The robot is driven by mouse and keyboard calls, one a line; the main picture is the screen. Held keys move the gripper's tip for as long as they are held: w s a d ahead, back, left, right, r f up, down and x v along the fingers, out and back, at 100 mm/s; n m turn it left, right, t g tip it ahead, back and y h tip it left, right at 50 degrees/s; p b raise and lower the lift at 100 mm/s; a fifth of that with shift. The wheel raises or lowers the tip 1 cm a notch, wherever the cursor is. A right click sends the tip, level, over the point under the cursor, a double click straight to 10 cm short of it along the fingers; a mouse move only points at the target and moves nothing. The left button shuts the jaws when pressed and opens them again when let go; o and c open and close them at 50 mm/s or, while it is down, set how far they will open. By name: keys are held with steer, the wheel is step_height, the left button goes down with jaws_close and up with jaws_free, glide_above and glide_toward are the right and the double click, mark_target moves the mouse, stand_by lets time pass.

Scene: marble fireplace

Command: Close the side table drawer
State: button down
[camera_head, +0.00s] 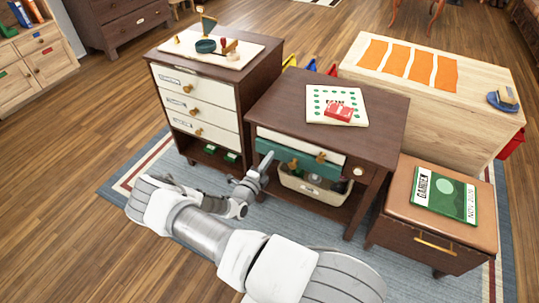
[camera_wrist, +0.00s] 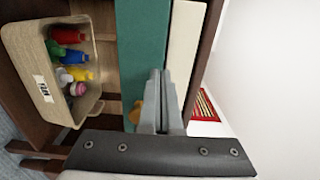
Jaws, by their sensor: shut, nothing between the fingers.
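The side table (camera_head: 270,105) is dark brown and stands in the middle of the head view. The green drawer seems to stand out a little from the white one; how far is hard to tell. My gripper (camera_head: 266,163) is shut and empty at the left end of these fronts. In the wrist view its fingers (camera_wrist: 160,85) lie over the border between the green front (camera_wrist: 142,40) and white front (camera_wrist: 183,45). Contact cannot be told.
A bin (camera_head: 312,190) of colored bottles sits on the table's lower shelf. A white-fronted drawer cabinet (camera_head: 200,112) stands left and a leather-topped stool (camera_head: 397,190) right. Floor at front left is clear.

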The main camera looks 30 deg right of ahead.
steer(key=p+v, duration=0.2)
steer(key=v, duration=0.8)
steer(key=c, duration=1.5)
jaws_free()
steer(key=shift+s+a, duration=0.3)
steer(key=shift+a, duration=0.1)
steer(key=shift+o, duration=1.3)
steer(key=shift+s, duration=0.2)
steer(key=shift+o, duration=1.2)
steer(key=shift+s+f+m, duration=0.1)
steer(key=shift+s+m, duration=0.2)
steer(key=shift+m, duration=0.2)
steer(key=o, duration=0.5)
steer(key=m, duration=0.1)
steer(key=s, duration=0.1)
steer(key=s+d+m, duration=0.1)
steer(key=shift+f+m, duration=0.3)
steer(key=s+m, duration=0.2)
steer(key=m, duration=0.1)
steer(key=s+f+m, duration=0.1)
steer(key=s+m, duration=0.1)
steer(key=m, duration=0.2)
steer(key=shift+s+d+f+p, duration=0.1)
steer(key=shift+s+d+p, duration=0.1)
steer(key=shift+p, duration=0.1)
steer(key=m+b, duration=0.4)
glide_toward(291, 166)
steer(key=x, duration=0.9)
steer(key=shift+d, duration=0.1)
